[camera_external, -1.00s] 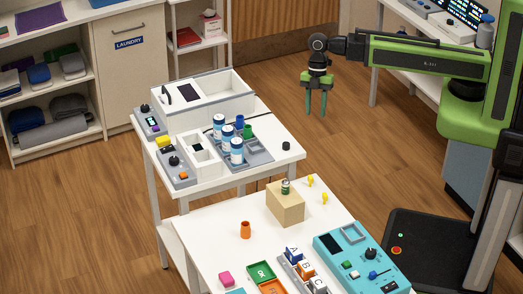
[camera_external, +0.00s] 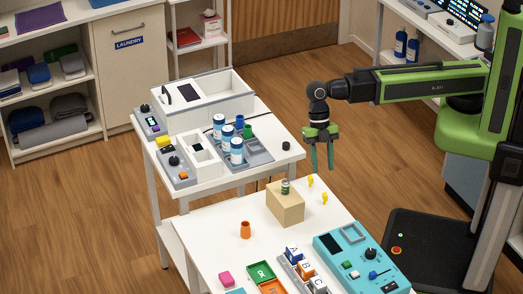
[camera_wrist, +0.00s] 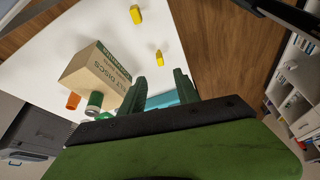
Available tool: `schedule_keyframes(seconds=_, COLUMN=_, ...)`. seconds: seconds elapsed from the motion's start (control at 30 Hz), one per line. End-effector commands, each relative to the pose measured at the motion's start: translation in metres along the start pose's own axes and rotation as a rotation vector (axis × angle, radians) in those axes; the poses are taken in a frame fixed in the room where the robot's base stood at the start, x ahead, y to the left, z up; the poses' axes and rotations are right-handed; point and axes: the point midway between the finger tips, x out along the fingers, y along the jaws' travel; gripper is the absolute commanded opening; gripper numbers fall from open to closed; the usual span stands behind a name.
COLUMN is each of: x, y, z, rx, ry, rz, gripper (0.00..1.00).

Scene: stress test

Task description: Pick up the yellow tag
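Two small yellow pieces stand out on the front white table: one yellow piece (camera_external: 310,181) lies near the far edge, and a second yellow piece (camera_external: 325,197) lies a little nearer. I cannot tell which is the tag. They also show in the wrist view, as the upper yellow piece (camera_wrist: 136,14) and the lower yellow piece (camera_wrist: 158,57). My gripper (camera_external: 322,167) points down, apparently above the table's far right side near these pieces. Its fingers (camera_wrist: 161,80) are apart with nothing between them. The lower piece shows just beyond the fingertips in the wrist view.
An orange cup (camera_external: 245,230) and a turquoise panel (camera_external: 363,262) share the table (camera_external: 215,222).

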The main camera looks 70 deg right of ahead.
Motion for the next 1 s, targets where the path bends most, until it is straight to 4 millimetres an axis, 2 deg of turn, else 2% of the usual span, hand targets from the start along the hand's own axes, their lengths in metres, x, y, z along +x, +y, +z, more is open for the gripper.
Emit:
schedule_keyframes(seconds=0.03, x=0.023, y=0.0, z=0.004, rx=-0.001, ry=0.0, rz=-0.001, gripper=0.38)
schedule_keyframes(seconds=0.2, x=0.058, y=0.0, z=0.004, rx=-0.001, ry=0.0, rz=-0.001, gripper=0.38)
schedule_keyframes(seconds=0.3, x=0.066, y=0.0, z=0.002, rx=0.0, ry=0.0, rz=-0.001, gripper=0.38)
schedule_keyframes(seconds=0.5, x=0.068, y=0.0, z=0.002, rx=0.001, ry=0.0, rz=0.0, gripper=0.38)
schedule_keyframes(seconds=0.8, x=0.116, y=-0.001, z=0.006, rx=0.0, ry=0.0, rz=0.0, gripper=0.38)
schedule_keyframes(seconds=1.0, x=0.115, y=-0.001, z=0.003, rx=0.001, ry=0.0, rz=0.0, gripper=0.38)
